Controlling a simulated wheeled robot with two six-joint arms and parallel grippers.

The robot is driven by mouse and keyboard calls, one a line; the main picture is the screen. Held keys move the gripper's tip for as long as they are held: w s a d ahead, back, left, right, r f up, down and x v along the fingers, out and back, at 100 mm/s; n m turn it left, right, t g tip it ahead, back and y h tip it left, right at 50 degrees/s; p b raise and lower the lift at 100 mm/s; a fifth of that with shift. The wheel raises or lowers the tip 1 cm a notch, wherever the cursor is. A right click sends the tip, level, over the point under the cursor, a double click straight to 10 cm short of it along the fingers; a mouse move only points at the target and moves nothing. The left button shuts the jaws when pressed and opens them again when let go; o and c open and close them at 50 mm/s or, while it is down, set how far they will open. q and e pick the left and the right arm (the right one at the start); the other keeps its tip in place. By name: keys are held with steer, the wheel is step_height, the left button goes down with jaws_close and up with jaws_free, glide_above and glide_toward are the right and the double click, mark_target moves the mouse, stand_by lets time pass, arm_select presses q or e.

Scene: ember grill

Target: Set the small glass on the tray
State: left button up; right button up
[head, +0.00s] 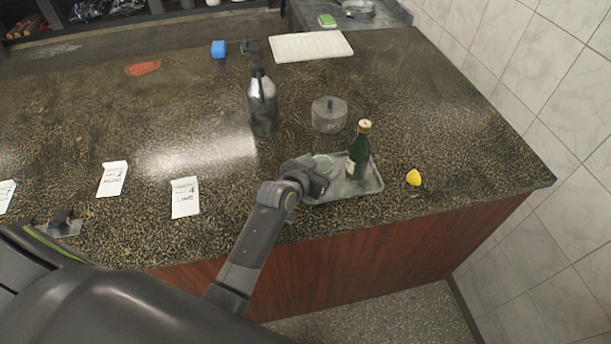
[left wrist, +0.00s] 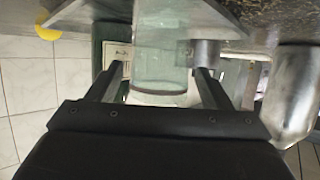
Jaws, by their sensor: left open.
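The small clear glass (left wrist: 160,50) is between the fingers of my open left gripper (left wrist: 158,75) in the left wrist view, with gaps at its sides. That view looks upside down, and the glass appears to stand on the grey tray (left wrist: 90,14). In the head view my left gripper (head: 322,168) is over the left end of the tray (head: 371,188) and mostly hides the glass. A green bottle (head: 358,155) stands upright on the tray, right of the gripper. My right gripper is not in view.
A lemon piece (head: 413,177) lies right of the tray. A grey lidded pot (head: 329,116) and a metal bottle (head: 263,103) stand behind. Paper cards (head: 185,197) lie to the left. The white board (head: 311,46) is at the back. The counter's front edge is close to the tray.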

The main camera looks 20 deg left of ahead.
arm_select(q)
steer(key=b+v, duration=0.1)
steer(key=v, duration=1)
steer(key=shift+b, duration=0.35)
